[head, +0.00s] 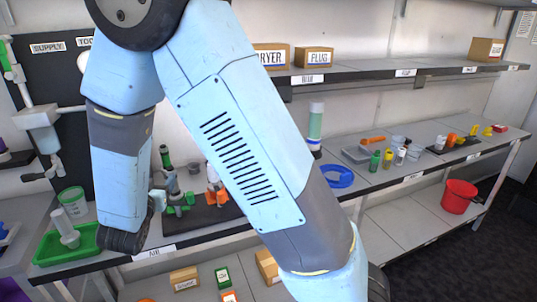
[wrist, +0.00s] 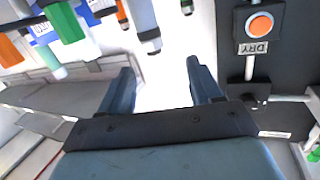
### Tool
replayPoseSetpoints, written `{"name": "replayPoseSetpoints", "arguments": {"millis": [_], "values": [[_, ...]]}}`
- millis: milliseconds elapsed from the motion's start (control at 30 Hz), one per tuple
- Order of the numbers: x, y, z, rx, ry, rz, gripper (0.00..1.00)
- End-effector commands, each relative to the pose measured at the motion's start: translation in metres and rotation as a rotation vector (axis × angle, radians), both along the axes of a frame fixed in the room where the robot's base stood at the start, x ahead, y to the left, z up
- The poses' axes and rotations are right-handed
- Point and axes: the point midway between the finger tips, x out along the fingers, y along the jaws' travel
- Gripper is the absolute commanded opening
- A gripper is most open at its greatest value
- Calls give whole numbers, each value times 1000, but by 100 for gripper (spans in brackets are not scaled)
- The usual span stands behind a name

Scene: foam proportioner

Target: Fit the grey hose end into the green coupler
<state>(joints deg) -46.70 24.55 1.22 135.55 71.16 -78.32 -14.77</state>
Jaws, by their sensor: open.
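My gripper (wrist: 160,86) is open in the wrist view, with nothing between its two dark fingers. Beyond the fingers hang several cylindrical ends, among them a grey one (wrist: 149,40) and a green-topped one (wrist: 65,22). The grey one hangs above the gap between the fingers, apart from them. I cannot tell for sure whether it is the hose end. In the head view small green fittings (head: 183,206) lie on a dark mat behind my arm. I cannot tell which green part is the coupler. My arm hides much of the bench middle, and the gripper cannot be made out there.
A green tray (head: 55,252) with a grey cylinder stands at the left. A red bucket (head: 459,196) is on the lower shelf. A panel with an orange button (wrist: 260,25) is at the wrist view's right.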

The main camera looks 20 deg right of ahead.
Motion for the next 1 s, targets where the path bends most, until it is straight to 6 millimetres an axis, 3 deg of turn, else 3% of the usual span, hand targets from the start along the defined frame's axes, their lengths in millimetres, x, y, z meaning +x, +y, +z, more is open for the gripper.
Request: {"name": "replayPoseSetpoints", "arguments": {"millis": [200, 467, 767, 1000], "values": [[28, -17, 42, 192, 102, 152, 64], [27, -41, 93, 319, 231, 347, 64], [-17, -84, 142, 337, 403, 520, 64], [-80, -133, 162, 276, 571, 576, 64]]}}
